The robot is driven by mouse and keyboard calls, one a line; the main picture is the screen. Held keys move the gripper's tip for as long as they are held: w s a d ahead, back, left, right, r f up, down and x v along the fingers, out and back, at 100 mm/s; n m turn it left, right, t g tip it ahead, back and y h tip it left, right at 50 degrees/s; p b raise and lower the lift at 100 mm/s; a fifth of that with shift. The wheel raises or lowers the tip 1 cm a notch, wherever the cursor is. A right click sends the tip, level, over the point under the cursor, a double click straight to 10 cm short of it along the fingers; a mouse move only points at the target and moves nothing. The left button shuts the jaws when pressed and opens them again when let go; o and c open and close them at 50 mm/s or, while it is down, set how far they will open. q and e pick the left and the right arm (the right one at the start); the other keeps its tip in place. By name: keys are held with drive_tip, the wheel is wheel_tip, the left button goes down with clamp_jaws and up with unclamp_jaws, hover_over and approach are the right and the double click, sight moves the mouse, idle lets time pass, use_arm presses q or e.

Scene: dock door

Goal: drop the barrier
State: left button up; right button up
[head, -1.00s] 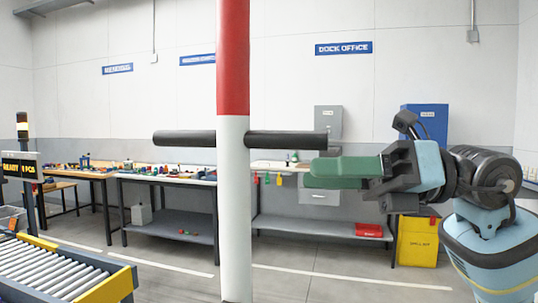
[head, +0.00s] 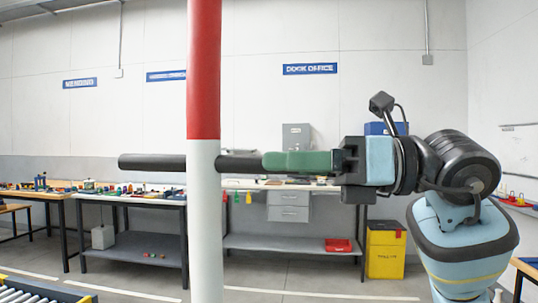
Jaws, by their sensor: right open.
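The barrier is a red and white pole (head: 204,75) standing upright in the middle left of the head view. A black bar (head: 152,162) crosses it level, sticking out to both sides. My right gripper (head: 272,163), with green fingers, comes in from the right at the bar's height. Its fingers are open, and their tips overlap the right part of the bar and hide its right end. I cannot tell whether the bar lies between the fingers or behind them. My left gripper is not in view.
Workbenches (head: 135,200) with small coloured items stand along the back wall. A yellow bin (head: 386,252) stands at the back right. A roller conveyor (head: 30,292) shows at the lower left. The floor between the pole and the benches looks clear.

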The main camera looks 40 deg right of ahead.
drive_tip(key=shift+x, duration=1.5)
clamp_jaws()
